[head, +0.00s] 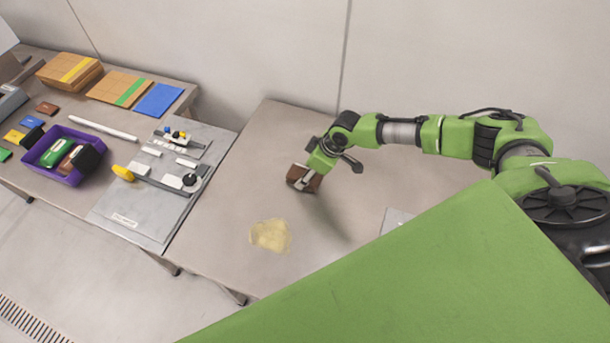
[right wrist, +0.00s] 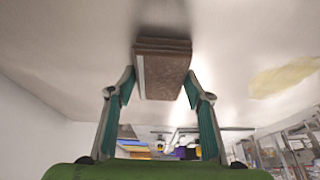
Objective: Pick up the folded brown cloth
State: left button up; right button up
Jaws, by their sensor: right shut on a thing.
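The folded brown cloth (head: 303,179) is a small, thick, layered block over the middle of the near table in the head view. My right gripper (head: 306,176) reaches it from the right and is shut on it. In the right wrist view the cloth (right wrist: 165,72) sits between the two green-padded fingertips (right wrist: 160,88), with its stacked layers and a pale edge on its left side showing. I cannot tell whether it touches the table. My left gripper is not in view.
A pale yellow patch (head: 271,236) lies on the near table (head: 225,225). A grey panel (head: 130,215) with switches and a yellow-ended handle lies left of it. Farther left are a purple bin (head: 52,176), cardboard stacks (head: 70,72) and a blue sheet (head: 159,100). The tabletop around the cloth is clear.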

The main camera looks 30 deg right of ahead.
jog(key=shift+r, duration=0.35)
jog(key=shift+r+b, duration=0.3)
jog(key=shift+b, duration=0.05)
jog(key=s+a+r+b, duration=0.5)
jog(key=s+a+r, duration=0.2)
jog(key=a+r, duration=0.5)
jog(key=shift+r, duration=0.15)
jog(key=shift+o, duration=0.8)
jog(key=shift+c, duration=0.6)
